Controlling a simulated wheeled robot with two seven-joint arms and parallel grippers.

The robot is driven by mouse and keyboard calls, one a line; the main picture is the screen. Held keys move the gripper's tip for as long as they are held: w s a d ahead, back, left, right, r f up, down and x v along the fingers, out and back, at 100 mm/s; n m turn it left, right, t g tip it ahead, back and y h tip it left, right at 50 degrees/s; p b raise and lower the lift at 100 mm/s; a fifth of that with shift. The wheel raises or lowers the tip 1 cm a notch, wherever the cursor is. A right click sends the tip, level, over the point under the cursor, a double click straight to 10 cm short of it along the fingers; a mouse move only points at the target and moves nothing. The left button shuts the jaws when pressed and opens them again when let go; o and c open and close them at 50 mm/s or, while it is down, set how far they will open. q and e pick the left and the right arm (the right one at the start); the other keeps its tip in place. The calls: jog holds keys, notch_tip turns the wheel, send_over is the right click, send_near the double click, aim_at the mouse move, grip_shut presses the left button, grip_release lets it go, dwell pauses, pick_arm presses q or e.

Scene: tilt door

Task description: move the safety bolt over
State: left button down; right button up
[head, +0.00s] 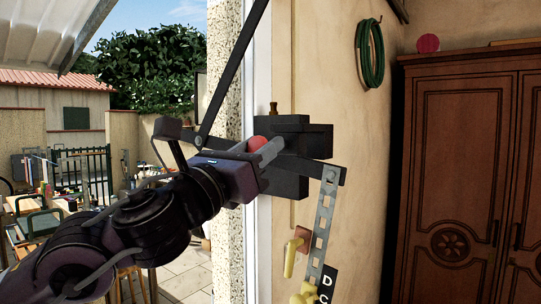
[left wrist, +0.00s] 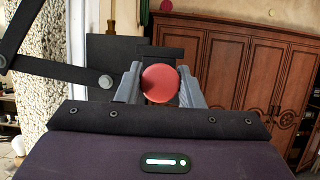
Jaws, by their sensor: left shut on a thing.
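The safety bolt shows as a round red knob (head: 257,143) at the black lock housing (head: 303,139) on the door frame's edge. In the left wrist view the red knob (left wrist: 160,84) sits between the two grey fingers. My left gripper (head: 266,153) comes in from the left and is shut on the knob, with a finger on either side of it. The bolt's shaft behind the knob is hidden. My right gripper is in neither view.
Black linkage bars (head: 234,70) cross above my left gripper. A perforated metal strip (head: 322,215) hangs below the housing, beside a yellow handle (head: 291,255). A wooden wardrobe (head: 460,170) and a coiled green hose (head: 370,53) are to the right. An open patio lies left.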

pick_arm(q)
jog(key=c, duration=1)
grip_release()
jog(key=shift+s+a, duration=0.1)
jog(key=shift+s, duration=0.05)
jog(key=shift+c, duration=0.2)
jog(key=shift+s+a+f, duration=0.1)
jog(key=shift+s+f, duration=0.05)
jog(key=b+v, duration=0.3)
jog(key=v, duration=0.4)
jog(key=shift+s+a+b, duration=0.15)
jog(key=shift+s+b, duration=0.1)
jog(key=shift+b, duration=0.05)
